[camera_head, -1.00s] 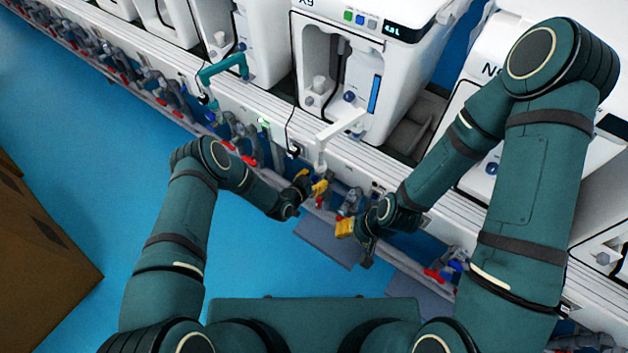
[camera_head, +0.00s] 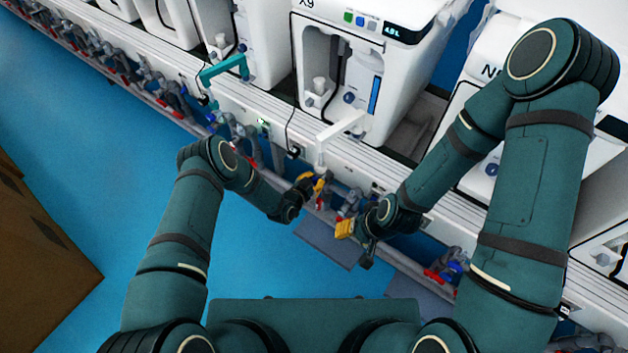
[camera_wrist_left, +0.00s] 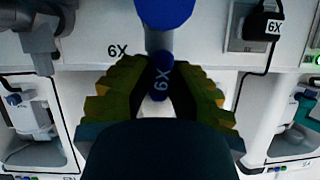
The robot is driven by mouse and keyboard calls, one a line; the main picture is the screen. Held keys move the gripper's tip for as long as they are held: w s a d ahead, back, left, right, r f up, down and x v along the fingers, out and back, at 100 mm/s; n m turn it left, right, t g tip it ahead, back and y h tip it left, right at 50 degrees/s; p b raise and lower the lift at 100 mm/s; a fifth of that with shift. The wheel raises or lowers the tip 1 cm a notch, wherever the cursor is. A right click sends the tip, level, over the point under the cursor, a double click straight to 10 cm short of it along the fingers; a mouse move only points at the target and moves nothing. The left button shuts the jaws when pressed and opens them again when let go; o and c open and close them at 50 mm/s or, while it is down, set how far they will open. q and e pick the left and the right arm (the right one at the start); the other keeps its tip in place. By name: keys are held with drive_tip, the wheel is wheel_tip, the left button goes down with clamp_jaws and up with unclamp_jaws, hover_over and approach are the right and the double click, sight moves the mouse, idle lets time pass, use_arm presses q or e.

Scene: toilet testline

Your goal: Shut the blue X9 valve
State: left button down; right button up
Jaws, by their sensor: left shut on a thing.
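A row of grey valves with red and blue handles (camera_head: 440,273) runs along the white bench rail (camera_head: 260,118). A white arm-like spout (camera_head: 340,127) juts out above my left gripper. A brown box (camera_head: 40,260) stands at the left.

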use_arm(q)
drive_tip(key=m+t+y, duration=0.1)
drive_tip(key=m, duration=0.2)
drive_tip(key=shift+d+m+t+y, duration=0.15)
drive_tip(key=shift+m+t+y, duration=0.15)
drive_tip(key=shift+t+y, duration=0.1)
idle(0.4)
drive_tip(key=c, duration=0.9)
unclamp_jaws()
drive_tip(key=shift+s, duration=0.1)
drive_tip(key=v, duration=1.2)
drive_tip(key=shift+f, duration=0.1)
